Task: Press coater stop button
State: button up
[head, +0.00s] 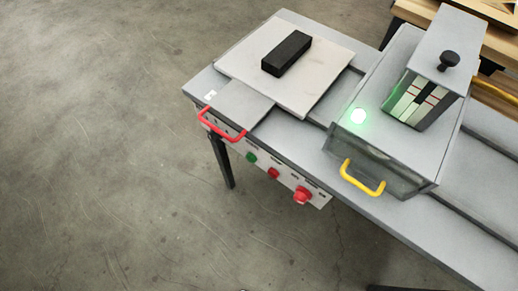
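The coater is a grey bench machine with a light front control panel (318,198) below its table edge. The panel carries a green button (251,157), a small red button (273,172) to its right, and a larger, protruding red mushroom button (302,195) further right. The labels are too small to read, so I cannot tell from them which button is the stop. A round green lamp (358,116) glows on the machine's housing. My gripper is not in view, and nothing touches the buttons.
A red handle (221,126) sticks out left of the buttons and a yellow handle (362,179) to their right. A black block (287,53) lies on a pale plate (322,83). The floor (110,150) at left is clear.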

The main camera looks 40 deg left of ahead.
aim_at(273, 173)
jog(key=u, duration=0.9)
